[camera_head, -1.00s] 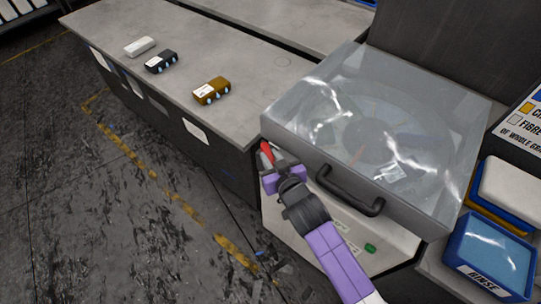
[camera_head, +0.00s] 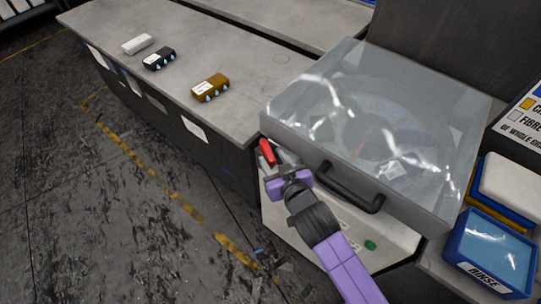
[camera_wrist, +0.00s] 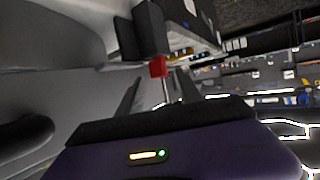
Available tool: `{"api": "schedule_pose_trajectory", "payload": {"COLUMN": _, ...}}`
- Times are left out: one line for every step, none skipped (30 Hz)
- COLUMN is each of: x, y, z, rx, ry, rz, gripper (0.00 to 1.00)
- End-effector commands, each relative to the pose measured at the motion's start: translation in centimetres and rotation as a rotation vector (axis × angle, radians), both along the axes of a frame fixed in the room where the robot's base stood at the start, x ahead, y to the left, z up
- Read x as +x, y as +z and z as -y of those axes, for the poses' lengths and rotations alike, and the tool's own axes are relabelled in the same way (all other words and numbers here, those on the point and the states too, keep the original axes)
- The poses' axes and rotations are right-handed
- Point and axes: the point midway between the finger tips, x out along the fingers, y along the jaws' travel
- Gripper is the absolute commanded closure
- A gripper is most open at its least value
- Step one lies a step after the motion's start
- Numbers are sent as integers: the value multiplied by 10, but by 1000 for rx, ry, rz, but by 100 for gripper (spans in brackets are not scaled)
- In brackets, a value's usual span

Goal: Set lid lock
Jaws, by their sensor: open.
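The clear lid (camera_head: 375,120) is down on its grey housing, with a dark handle (camera_head: 350,188) on its front. The red lid lock lever (camera_head: 267,152) is at the housing's left front corner, slanting in the head view. In the wrist view the red lever tip (camera_wrist: 158,67) shows ahead, with a thin metal rod below it. My gripper (camera_head: 276,167) is open, just below and right of the red lever. I cannot tell whether a finger touches it. The base of the lever is partly hidden by the gripper.
A long grey bench (camera_head: 215,60) at the left holds a white block (camera_head: 137,44), a black block (camera_head: 160,59) and a brown block (camera_head: 210,88). A blue rinse tray (camera_head: 492,252) stands at the right. A green button (camera_head: 370,245) is on the front panel.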

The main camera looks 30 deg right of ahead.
Motion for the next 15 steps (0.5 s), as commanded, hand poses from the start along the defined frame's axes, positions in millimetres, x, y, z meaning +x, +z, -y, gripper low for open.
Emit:
{"api": "schedule_pose_trajectory", "payload": {"x": -9, "y": 1, "z": -1, "rx": 0, "ry": 0, "rz": -1, "gripper": 58}}
{"api": "schedule_pose_trajectory", "payload": {"x": -13, "y": 3, "z": -1, "rx": 0, "ry": 0, "rz": -1, "gripper": 58}}
{"api": "schedule_pose_trajectory", "payload": {"x": -18, "y": 6, "z": -2, "rx": 0, "ry": 0, "rz": 0, "gripper": 58}}
{"api": "schedule_pose_trajectory", "payload": {"x": -22, "y": 7, "z": -2, "rx": 0, "ry": 0, "rz": 0, "gripper": 58}}
{"api": "schedule_pose_trajectory", "payload": {"x": -26, "y": 8, "z": -2, "rx": 0, "ry": 0, "rz": -1, "gripper": 58}}
{"api": "schedule_pose_trajectory", "payload": {"x": -30, "y": 11, "z": -3, "rx": 0, "ry": 0, "rz": -1, "gripper": 58}}
{"api": "schedule_pose_trajectory", "payload": {"x": -32, "y": 11, "z": -3, "rx": 0, "ry": 0, "rz": -1, "gripper": 58}}
{"api": "schedule_pose_trajectory", "payload": {"x": -34, "y": 13, "z": -3, "rx": 0, "ry": 0, "rz": -1, "gripper": 58}}
{"api": "schedule_pose_trajectory", "payload": {"x": -37, "y": 14, "z": -4, "rx": 0, "ry": 0, "rz": -1, "gripper": 58}}
{"api": "schedule_pose_trajectory", "payload": {"x": -38, "y": 15, "z": -4, "rx": 0, "ry": 0, "rz": 0, "gripper": 58}}
{"api": "schedule_pose_trajectory", "payload": {"x": -38, "y": 15, "z": -4, "rx": 0, "ry": 0, "rz": 0, "gripper": 58}}
{"api": "schedule_pose_trajectory", "payload": {"x": -39, "y": 16, "z": -4, "rx": 0, "ry": 0, "rz": 0, "gripper": 58}}
{"api": "schedule_pose_trajectory", "payload": {"x": -40, "y": 16, "z": -4, "rx": 1, "ry": 1, "rz": 0, "gripper": 58}}
{"api": "schedule_pose_trajectory", "payload": {"x": -40, "y": 16, "z": -4, "rx": 1, "ry": 1, "rz": 0, "gripper": 58}}
{"api": "schedule_pose_trajectory", "payload": {"x": -40, "y": 16, "z": -4, "rx": 0, "ry": 0, "rz": 0, "gripper": 58}}
